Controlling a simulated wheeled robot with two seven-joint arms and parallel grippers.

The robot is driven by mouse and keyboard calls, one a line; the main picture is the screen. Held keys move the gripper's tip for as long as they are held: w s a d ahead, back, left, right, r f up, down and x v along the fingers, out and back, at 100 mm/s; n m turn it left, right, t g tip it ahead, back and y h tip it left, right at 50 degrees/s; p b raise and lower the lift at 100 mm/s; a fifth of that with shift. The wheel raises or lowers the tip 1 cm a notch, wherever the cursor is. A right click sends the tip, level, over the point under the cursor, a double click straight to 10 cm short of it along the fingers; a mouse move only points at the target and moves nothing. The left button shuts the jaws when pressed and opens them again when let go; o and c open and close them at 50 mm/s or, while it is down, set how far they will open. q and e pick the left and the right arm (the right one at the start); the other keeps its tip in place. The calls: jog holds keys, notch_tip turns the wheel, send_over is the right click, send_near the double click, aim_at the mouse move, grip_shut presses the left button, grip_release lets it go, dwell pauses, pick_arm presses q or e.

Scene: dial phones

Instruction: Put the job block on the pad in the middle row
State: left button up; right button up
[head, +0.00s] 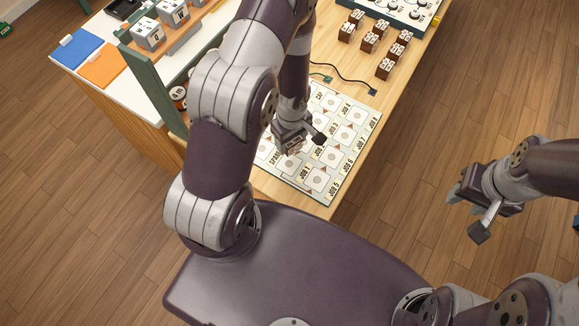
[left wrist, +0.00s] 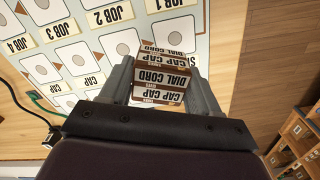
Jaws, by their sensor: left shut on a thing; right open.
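My left gripper (head: 305,143) is shut on a brown and white job block (left wrist: 160,76) above the near part of the pad board (head: 325,193). The block's labels read "CAP CAP" and "DIAL CORD" in the left wrist view. The board carries rows of white pads with round marks, with labels such as "JOB 1" and "JOB 2". One pad (left wrist: 174,36) shows just beyond the block, partly hidden by it. I cannot tell whether the block touches the board. My arm hides part of the board in the head view. My right gripper (head: 468,213) is open and empty, off the table's right side.
Several brown blocks (head: 386,68) stand at the back right of the table, near a dark dial panel (head: 400,10). Black and green cords (head: 345,72) lie behind the board. A green frame (head: 155,95), an orange mat (head: 102,66) and a blue mat (head: 76,48) are at left.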

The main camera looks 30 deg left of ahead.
aim_at(288, 156)
pick_arm(q)
jog(key=s, duration=0.1)
jog(key=f+b, duration=0.1)
jog(key=s, duration=0.1)
jog(key=shift+s+d+f, duration=0.15)
jog(key=shift+s+d, duration=0.1)
jog(key=shift+s, duration=0.1)
notch_tip(288, 156, down, 4)
jog(key=b, duration=0.3)
jog(key=shift+w, duration=0.1)
pick_arm(e)
jog(key=f, duration=0.5)
jog(key=shift+s+f, duration=0.3)
pick_arm(q)
jog(key=shift+s, duration=0.2)
pick_arm(e)
jog(key=shift+s+f, duration=0.1)
